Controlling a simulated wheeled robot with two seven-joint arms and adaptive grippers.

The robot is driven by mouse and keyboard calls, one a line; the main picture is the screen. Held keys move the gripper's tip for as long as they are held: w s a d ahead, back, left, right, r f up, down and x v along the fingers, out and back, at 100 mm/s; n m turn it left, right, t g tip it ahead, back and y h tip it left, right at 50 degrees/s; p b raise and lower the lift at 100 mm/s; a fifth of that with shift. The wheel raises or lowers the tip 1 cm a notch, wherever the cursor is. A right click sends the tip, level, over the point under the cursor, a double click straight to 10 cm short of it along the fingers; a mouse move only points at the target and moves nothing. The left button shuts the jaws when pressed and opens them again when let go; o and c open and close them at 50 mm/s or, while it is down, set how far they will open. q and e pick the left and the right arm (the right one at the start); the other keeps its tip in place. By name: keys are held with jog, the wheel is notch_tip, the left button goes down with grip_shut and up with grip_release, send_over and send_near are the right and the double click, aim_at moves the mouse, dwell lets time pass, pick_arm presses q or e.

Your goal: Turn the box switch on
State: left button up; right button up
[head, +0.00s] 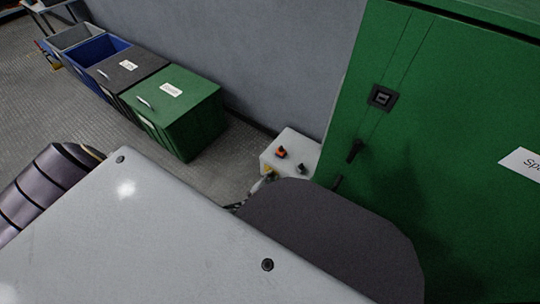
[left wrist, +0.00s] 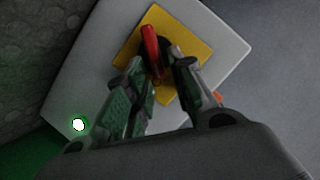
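The switch box (head: 300,142) is a pale box by the wall, left of the green cabinet, in the head view. In the left wrist view, the box's pale face (left wrist: 215,35) carries a yellow plate (left wrist: 195,43) with a red switch handle (left wrist: 151,48) on a dark round base. A round lamp (left wrist: 78,124) on that face glows green. My left gripper (left wrist: 160,64) is at the switch, its fingers apart on either side of the red handle; contact is unclear. In the head view, the left gripper (head: 262,185) is mostly hidden behind my arm. My right gripper is not in view.
A tall green cabinet (head: 450,120) with a black latch (head: 382,97) and a black handle (head: 355,150) stands close on the right. Green (head: 190,105), dark grey (head: 128,68) and blue (head: 92,50) bins line the wall.

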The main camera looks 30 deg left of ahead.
pick_arm(q)
jog(key=shift+o, duration=0.2)
dwell(0.3)
jog(key=shift+s, duration=0.2)
jog(key=v, duration=0.7)
dwell(0.9)
dwell(0.4)
